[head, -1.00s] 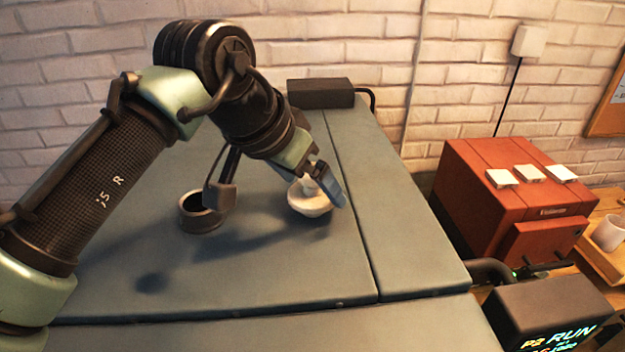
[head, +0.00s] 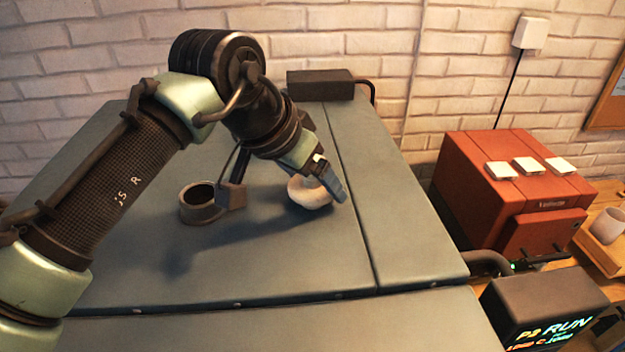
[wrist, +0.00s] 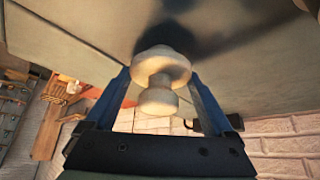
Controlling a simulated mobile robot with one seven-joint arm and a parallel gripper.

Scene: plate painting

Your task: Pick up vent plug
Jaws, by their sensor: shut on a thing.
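The vent plug (head: 308,193) is a pale, rounded piece with a knob, over the grey-green panelled top in the head view. In the wrist view the vent plug (wrist: 160,68) shows its wide body and smaller knob between my two blue fingers. My gripper (head: 325,185) is shut on the plug, with a finger on either side of it. One finger partly covers the plug in the head view. I cannot tell whether the plug touches the surface below.
A dark round collar (head: 196,207) with an open top stands on the panelled top (head: 300,265), left of the plug. A dark box (head: 320,88) sits at the back by the brick wall. A red cabinet (head: 480,165) with white tiles and a display box (head: 550,308) are at the right.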

